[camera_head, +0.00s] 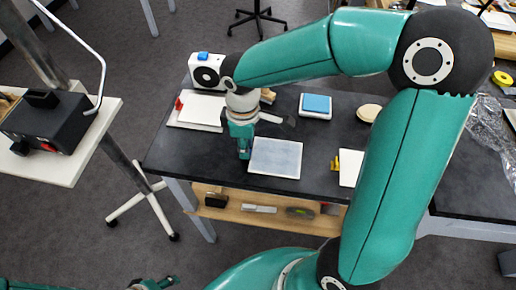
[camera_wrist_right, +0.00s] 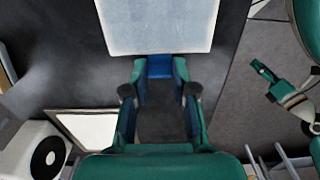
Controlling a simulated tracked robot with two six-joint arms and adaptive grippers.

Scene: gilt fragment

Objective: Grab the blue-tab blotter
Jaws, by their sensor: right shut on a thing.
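The blotter is a pale grey-white rectangular pad (camera_head: 275,158) at the front of the dark table in the head view. My right gripper (camera_head: 244,152) points down at its left edge. In the right wrist view the blotter (camera_wrist_right: 158,25) fills the top middle, and its blue tab (camera_wrist_right: 159,66) sits between the fingertips of my right gripper (camera_wrist_right: 160,72), which is shut on it. The tab is hidden in the head view. I cannot tell whether the blotter is raised off the table. My left gripper (camera_head: 155,284) is at the bottom left, away from the table; its opening is unclear.
On the dark table (camera_head: 330,150) are a white-framed tray (camera_head: 196,110) with a red part, a white device (camera_head: 206,72) with a black disc, a blue-topped block (camera_head: 316,104), a round tan piece (camera_head: 369,113) and a yellow item (camera_head: 347,164). A wooden shelf (camera_head: 270,218) lies below.

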